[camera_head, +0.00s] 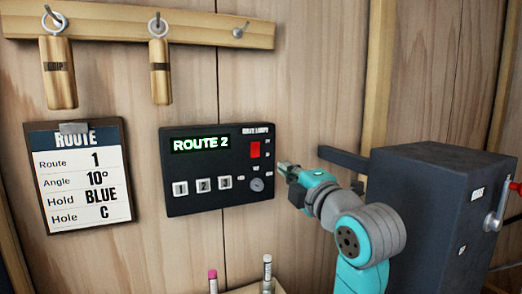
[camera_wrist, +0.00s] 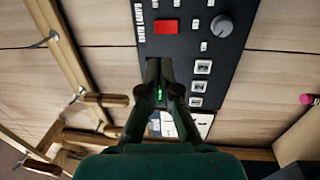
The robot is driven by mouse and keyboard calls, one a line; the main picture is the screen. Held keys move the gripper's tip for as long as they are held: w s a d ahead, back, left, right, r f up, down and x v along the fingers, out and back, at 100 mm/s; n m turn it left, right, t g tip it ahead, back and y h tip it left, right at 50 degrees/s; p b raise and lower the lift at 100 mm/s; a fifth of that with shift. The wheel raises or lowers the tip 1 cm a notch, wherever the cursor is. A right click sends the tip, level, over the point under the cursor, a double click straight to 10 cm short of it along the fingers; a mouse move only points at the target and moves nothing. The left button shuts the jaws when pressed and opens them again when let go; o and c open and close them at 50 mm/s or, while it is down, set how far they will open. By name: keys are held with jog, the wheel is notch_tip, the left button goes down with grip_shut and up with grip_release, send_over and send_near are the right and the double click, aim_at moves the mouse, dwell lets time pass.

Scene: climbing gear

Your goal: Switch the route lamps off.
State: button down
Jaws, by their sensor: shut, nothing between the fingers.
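The black route lamp panel (camera_head: 222,193) is on the wooden wall, its display (camera_head: 201,144) lit green with "ROUTE 2". A red switch (camera_head: 255,150) sits under the "ROUTE LAMPS" lettering; its small side labels are unreadable. A grey knob (camera_head: 257,185) is below it, and buttons 1, 2 and 3 (camera_head: 202,186) are at lower left. My gripper (camera_head: 284,167) is shut and empty, just right of the panel in the head view. In the wrist view my gripper (camera_wrist: 160,62) points toward the panel, below the red switch (camera_wrist: 166,26), partly hiding the display (camera_wrist: 160,96). Contact is not visible.
A route card (camera_head: 84,180) hangs left of the panel. Above, a wooden rail (camera_head: 110,27) holds two hanging wooden grips (camera_head: 58,75). A dark box with a lever (camera_head: 430,200) stands at right. Marker-like sticks (camera_head: 213,282) stand below the panel.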

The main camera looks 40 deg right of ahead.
aim_at(257, 145)
jog(key=x, duration=1.3)
jog(key=shift+w+r, duration=0.1)
jog(key=shift+w, duration=0.25)
jog(key=shift+w+d+r, duration=0.1)
jog(key=shift+w, duration=0.15)
